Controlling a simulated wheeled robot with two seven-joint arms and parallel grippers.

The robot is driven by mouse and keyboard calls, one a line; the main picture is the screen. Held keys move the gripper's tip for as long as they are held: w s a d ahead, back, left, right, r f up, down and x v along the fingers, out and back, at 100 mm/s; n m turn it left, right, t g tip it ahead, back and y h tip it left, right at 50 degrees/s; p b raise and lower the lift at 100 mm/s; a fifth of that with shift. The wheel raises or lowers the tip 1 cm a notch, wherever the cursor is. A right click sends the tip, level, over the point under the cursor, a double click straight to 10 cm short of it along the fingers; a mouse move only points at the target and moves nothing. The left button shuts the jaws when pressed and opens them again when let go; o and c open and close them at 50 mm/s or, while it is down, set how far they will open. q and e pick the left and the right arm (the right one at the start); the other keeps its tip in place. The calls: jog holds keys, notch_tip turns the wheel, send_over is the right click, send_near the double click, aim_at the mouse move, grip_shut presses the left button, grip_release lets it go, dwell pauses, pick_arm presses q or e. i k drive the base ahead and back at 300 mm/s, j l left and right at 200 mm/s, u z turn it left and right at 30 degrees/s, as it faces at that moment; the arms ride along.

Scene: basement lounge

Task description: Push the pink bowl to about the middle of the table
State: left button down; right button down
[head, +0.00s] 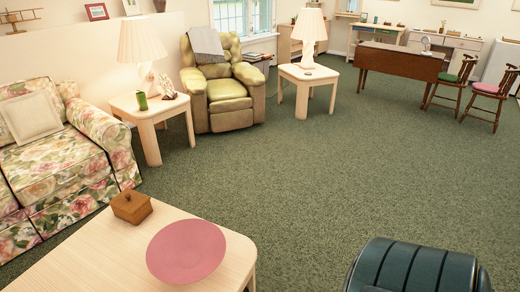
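The pink bowl (187,252) is wide and shallow. It sits on the pale wooden table (75,258) at the bottom left, near the table's right end. Its right rim is close to the table's right edge. The front part of the table is cut off by the bottom of the picture. Neither of my grippers shows in the head view.
A small brown wooden box (131,207) stands on the table just behind and left of the bowl. A floral sofa (60,160) is beyond the table on the left. A dark green padded seat (415,268) is at the bottom right. Open green carpet (330,180) lies between.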

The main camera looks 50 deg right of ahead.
aim_at(184, 252)
jog(key=k+l, duration=0.1)
jog(key=l, duration=0.45)
jog(key=k+l, duration=0.1)
jog(key=l, duration=0.4)
jog(key=k+l, duration=0.1)
jog(key=l, duration=0.45)
